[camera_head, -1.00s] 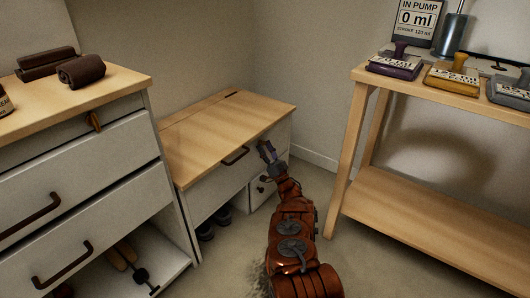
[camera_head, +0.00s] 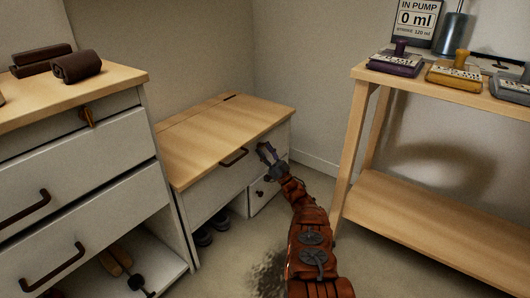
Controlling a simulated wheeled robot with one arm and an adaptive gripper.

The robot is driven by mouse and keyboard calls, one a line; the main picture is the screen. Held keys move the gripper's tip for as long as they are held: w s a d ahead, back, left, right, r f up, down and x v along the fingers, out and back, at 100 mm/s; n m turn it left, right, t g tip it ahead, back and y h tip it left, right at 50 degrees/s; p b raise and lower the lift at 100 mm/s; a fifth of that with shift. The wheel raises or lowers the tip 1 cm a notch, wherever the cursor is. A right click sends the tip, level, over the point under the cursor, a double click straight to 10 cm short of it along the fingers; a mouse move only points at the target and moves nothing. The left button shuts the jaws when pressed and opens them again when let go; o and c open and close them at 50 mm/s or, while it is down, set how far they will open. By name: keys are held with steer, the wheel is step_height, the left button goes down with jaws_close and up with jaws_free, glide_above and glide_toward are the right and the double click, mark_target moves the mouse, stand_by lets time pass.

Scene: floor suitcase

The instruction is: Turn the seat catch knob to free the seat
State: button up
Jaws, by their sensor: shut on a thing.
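The seat (camera_head: 205,130) is the wooden lid of a low white bench in the corner, and it lies flat and closed. A dark bar handle (camera_head: 234,158) is on the bench front under the seat's edge. My gripper (camera_head: 265,150) is at the right part of that front, just below the seat's edge, right of the handle. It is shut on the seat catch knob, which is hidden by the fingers. How far the knob is turned cannot be seen.
A small drawer (camera_head: 263,194) with a dark knob is below my gripper. Shoes (camera_head: 203,236) stand under the bench. A white dresser (camera_head: 90,190) is close on the left; a wooden shelf table (camera_head: 420,215) with stamp-like blocks is on the right. Carpet between them is clear.

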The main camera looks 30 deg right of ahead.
steer(key=o, duration=1.1)
steer(key=shift+o, duration=0.2)
steer(key=shift+a+r+m+h+p, duration=0.15)
steer(key=shift+m+h+p, duration=0.25)
steer(key=shift+m+t+h+p, duration=0.3)
steer(key=shift+m+h+p, duration=0.2)
steer(key=shift+m+h, duration=0.25)
